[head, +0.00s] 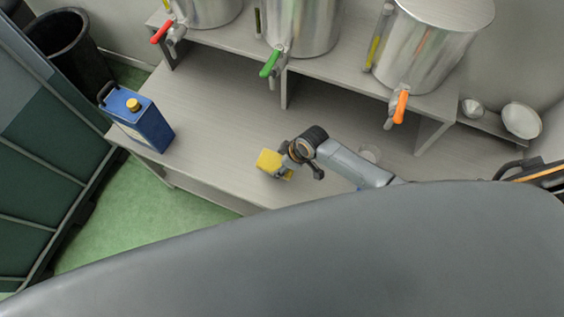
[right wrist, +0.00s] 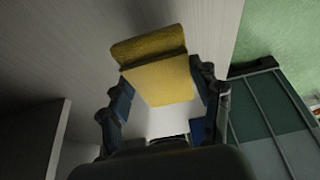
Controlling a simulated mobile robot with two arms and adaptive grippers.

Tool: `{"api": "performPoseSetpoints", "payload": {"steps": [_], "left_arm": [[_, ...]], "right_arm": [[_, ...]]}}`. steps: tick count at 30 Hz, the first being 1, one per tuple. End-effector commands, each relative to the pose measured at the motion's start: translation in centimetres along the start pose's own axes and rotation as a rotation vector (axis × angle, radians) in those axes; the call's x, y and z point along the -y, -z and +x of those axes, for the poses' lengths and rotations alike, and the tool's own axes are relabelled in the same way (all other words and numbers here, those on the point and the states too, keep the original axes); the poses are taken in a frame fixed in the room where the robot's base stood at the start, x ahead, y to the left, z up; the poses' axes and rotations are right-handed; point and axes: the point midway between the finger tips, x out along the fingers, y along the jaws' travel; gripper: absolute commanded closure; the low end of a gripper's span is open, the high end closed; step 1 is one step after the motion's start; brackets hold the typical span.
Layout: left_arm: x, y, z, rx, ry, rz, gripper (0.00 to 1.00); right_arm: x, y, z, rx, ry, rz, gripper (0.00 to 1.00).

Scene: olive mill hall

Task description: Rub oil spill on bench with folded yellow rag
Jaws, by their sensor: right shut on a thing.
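The folded yellow rag (head: 269,161) is over the front part of the grey bench (head: 215,110) in the head view. My right gripper (head: 283,169) is shut on the rag, which also shows between its fingers in the right wrist view (right wrist: 157,72). I cannot tell whether the rag touches the bench top. I make out no oil spill in either view; it may be hidden under the rag, or behind my arm or the large grey shape in front. My left gripper is not in view.
A blue can (head: 145,125) with a yellow cap stands at the bench's left end. Steel tanks (head: 300,25) with red, green and orange taps stand on a raised shelf behind. The bench between can and rag is clear.

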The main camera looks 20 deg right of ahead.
Motion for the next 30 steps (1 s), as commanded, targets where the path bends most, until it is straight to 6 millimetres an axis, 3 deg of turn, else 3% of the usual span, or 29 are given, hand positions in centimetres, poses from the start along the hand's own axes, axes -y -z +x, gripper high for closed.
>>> {"api": "performPoseSetpoints", "payload": {"steps": [3, 9, 26, 30], "left_arm": [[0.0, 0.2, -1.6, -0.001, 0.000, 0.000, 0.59], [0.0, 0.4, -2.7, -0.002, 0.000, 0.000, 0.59], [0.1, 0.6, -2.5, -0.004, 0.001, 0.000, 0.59], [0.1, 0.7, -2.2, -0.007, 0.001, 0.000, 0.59]], "right_arm": [[-0.1, 0.8, -1.4, -0.001, -0.001, 0.002, 0.66], [-0.1, 1.3, -2.5, -0.001, -0.003, 0.006, 0.66], [-0.1, 1.3, -2.4, -0.001, -0.003, 0.007, 0.66], [-1.4, 2.8, -3.8, -0.006, -0.023, 0.042, 0.66]]}}
